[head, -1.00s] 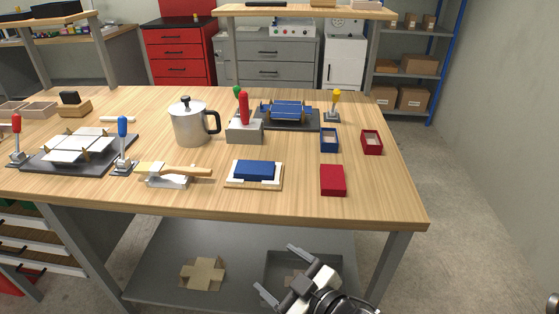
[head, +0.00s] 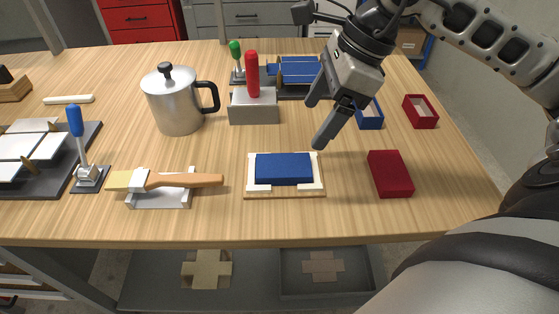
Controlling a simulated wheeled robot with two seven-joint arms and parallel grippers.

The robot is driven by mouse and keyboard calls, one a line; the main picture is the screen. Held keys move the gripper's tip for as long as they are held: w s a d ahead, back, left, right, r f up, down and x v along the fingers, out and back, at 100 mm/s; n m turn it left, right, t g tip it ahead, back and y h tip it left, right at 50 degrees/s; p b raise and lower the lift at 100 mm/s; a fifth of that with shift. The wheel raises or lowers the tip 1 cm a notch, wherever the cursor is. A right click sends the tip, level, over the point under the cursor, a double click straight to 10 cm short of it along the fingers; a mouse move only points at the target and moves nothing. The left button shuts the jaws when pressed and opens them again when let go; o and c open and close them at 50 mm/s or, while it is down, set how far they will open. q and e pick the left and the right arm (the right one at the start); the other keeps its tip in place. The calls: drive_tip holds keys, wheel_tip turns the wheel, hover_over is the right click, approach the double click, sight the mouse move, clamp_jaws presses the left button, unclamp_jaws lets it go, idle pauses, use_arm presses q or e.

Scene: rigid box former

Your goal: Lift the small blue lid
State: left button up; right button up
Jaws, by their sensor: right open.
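My left gripper is not in view.
A dark red box (head: 390,173) stands right of the lid, and an open red box (head: 421,111) farther back. A brush (head: 165,180) on a metal rest is to the left. Behind are a metal pot (head: 176,103) and a grey block with a red handle (head: 253,105).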

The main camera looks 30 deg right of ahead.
sight(285, 165)
drive_tip(key=p+x, duration=0.1)
drive_tip(key=x, duration=1)
drive_tip(key=shift+w+a+f, duration=0.15)
drive_tip(key=shift+w+f, duration=0.05)
drive_tip(key=shift+w, duration=0.05)
drive_tip(key=shift+f, duration=0.25)
drive_tip(key=shift+f+b, duration=0.2)
drive_tip(key=shift+b, duration=0.15)
drive_tip(key=c, duration=1.1)
